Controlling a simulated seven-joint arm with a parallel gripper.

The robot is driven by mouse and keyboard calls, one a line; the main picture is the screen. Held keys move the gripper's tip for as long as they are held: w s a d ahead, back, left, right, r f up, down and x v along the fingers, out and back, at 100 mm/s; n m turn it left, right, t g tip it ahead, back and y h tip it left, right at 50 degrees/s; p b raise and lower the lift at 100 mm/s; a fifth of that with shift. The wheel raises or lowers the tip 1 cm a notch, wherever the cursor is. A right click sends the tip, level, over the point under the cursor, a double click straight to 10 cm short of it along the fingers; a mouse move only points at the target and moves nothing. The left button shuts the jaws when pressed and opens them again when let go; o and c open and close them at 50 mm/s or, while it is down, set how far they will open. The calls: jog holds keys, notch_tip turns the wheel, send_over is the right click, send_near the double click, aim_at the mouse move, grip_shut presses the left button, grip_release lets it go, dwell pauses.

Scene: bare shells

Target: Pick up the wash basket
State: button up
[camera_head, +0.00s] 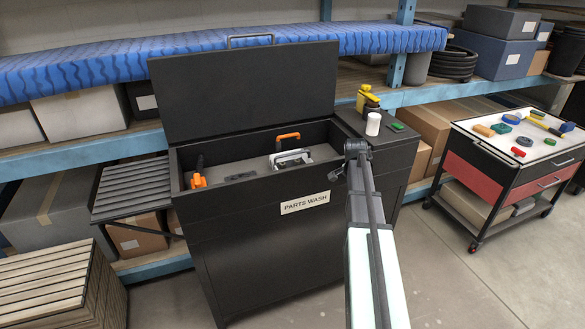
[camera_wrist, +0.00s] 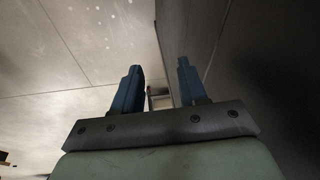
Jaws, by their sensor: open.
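The black parts-wash cabinet (camera_head: 262,245) stands with its lid raised and its tank open. Inside the tank, at the right, is a silvery frame-like piece (camera_head: 290,158) with an orange-topped handle (camera_head: 287,136) behind it. An orange piece (camera_head: 198,181) sits at the tank's left end. I cannot tell for sure which of these belong to the wash basket. My arm reaches up to the tank's front right corner, apart from these pieces. In the wrist view my gripper (camera_wrist: 161,68) is open and empty, with floor and a dark panel beyond it.
The raised lid (camera_head: 245,90) stands behind the tank. A yellow-topped bottle (camera_head: 367,99), a white cup (camera_head: 373,124) and a green block (camera_head: 397,127) stand on the right ledge. A tool cart (camera_head: 510,165) is at the right. Floor between is clear.

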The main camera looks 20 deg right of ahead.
jog(key=w+d+r+m+t+h, duration=0.15)
jog(key=d+r, duration=0.25)
jog(key=r, duration=0.4)
jog(key=d+r+m, duration=0.2)
jog(key=d+r, duration=0.2)
jog(key=r, duration=0.4)
jog(key=w+d+r+m+h, duration=0.15)
jog(key=d+r, duration=0.25)
jog(key=r, duration=0.5)
jog(key=w+a+f+n+y, duration=0.1)
jog(key=w+a+f+y, duration=0.15)
jog(key=w+a, duration=0.45)
jog(key=w+a+f+n+y, duration=0.1)
jog(key=w+a+f, duration=0.25)
jog(key=a, duration=0.75)
jog(key=w+a+f+n+y, duration=0.1)
jog(key=w+a+f+y, duration=0.1)
jog(key=w+a, duration=0.6)
send_near(293, 162)
jog(key=shift+g, duration=0.35)
jog(key=s+f, duration=0.1)
jog(key=f, duration=0.1)
jog(key=s+a+f, duration=0.1)
jog(key=f, duration=0.1)
jog(key=shift+s+a, duration=0.1)
jog(key=shift+s, duration=0.05)
grip_shut()
